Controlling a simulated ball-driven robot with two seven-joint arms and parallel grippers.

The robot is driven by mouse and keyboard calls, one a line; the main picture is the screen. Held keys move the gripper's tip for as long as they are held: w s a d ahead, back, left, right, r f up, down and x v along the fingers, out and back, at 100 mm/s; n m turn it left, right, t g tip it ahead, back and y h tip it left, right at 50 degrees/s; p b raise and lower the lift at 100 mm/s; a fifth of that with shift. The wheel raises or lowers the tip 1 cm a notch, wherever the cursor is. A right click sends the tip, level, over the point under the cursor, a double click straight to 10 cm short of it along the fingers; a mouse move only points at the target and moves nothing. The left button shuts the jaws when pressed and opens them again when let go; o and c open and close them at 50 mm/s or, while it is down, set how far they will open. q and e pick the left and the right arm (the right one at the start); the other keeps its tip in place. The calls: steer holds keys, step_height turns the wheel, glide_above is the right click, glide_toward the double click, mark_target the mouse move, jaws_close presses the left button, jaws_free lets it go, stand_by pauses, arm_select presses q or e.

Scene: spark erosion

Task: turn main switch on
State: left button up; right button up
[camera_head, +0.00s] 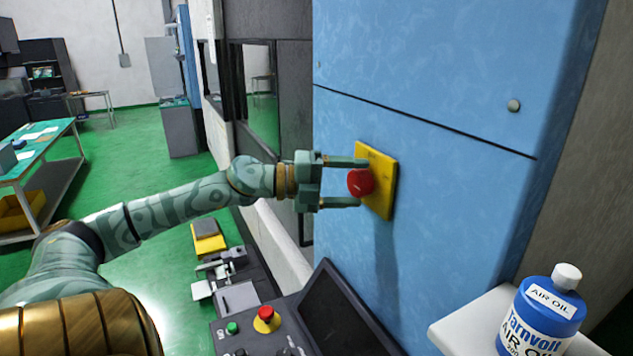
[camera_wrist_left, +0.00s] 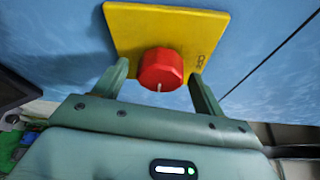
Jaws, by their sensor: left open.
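The main switch is a red round knob (camera_head: 361,181) on a yellow plate (camera_head: 381,188), fixed to a blue cabinet wall. My left gripper (camera_head: 345,183) is open, with one finger above the knob and one below it in the head view. In the left wrist view the knob (camera_wrist_left: 161,68) sits between the two open fingers (camera_wrist_left: 158,85), with visible gaps on both sides. A small white mark on the knob points toward the bottom of that view. The yellow plate (camera_wrist_left: 200,32) carries small dark lettering at its right. My right gripper is in neither view.
The blue cabinet (camera_head: 430,70) fills the right centre. A control panel (camera_head: 285,330) with a dark screen, a green button and a red button lies below my left arm. A blue air-oil bottle (camera_head: 540,315) stands on a pale ledge (camera_head: 475,325) at lower right. Green floor is open at left.

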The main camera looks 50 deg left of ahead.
arm_select(q)
steer(key=f+b+v, duration=0.1)
steer(key=b+v, duration=0.2)
steer(key=v, duration=1.3)
steer(key=shift+r, duration=0.4)
steer(key=shift+a, duration=0.1)
